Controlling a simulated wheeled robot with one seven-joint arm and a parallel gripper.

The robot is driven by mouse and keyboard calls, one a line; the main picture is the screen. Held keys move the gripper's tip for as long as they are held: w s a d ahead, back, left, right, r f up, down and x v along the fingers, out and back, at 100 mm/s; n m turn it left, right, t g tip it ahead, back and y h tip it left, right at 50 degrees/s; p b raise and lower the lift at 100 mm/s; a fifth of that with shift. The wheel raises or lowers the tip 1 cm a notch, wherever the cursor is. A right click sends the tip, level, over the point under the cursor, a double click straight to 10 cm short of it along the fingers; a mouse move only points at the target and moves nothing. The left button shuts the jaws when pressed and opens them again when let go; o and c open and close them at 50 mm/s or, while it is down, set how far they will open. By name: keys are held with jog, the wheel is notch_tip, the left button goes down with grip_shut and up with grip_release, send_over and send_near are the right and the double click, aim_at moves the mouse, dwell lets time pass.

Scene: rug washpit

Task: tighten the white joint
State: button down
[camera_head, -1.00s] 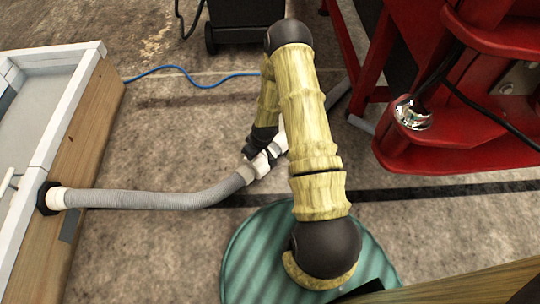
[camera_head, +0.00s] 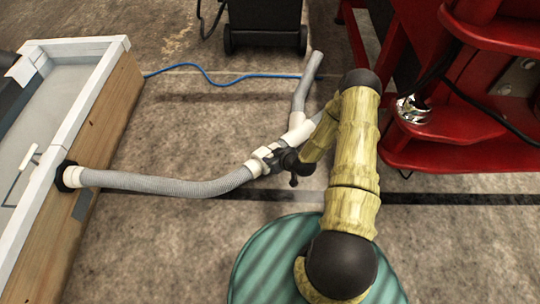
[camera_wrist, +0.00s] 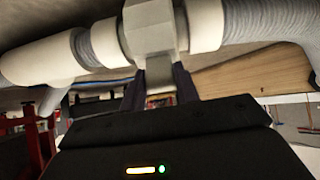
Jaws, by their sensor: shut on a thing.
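The white joint (camera_head: 266,156) sits on the ribbed grey hose (camera_head: 190,187), just left of a white Y-piece (camera_head: 298,129). My gripper (camera_head: 280,162) is at the joint's right lower side and is shut on it. In the wrist view the joint shows as a pale faceted collar (camera_wrist: 150,28) between white cuffs, with the dark fingers (camera_wrist: 160,82) up against its underside. I cannot tell how tight the joint is.
The hose's left end meets a port (camera_head: 68,177) in the wooden-sided pit (camera_head: 100,120). A red frame (camera_head: 440,145) stands close right of my arm. A green ribbed round lid (camera_head: 265,260) lies in front. A blue cable (camera_head: 215,82) crosses the floor behind.

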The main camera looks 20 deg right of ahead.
jog(key=shift+s+f, duration=0.15)
jog(key=shift+s, duration=0.1)
dwell(0.3)
jog(key=c, duration=1)
grip_release()
jog(key=shift+c, duration=0.2)
jog(key=shift+d, duration=0.1)
notch_tip(320, 180, up, 10)
jog(key=p, duration=0.6)
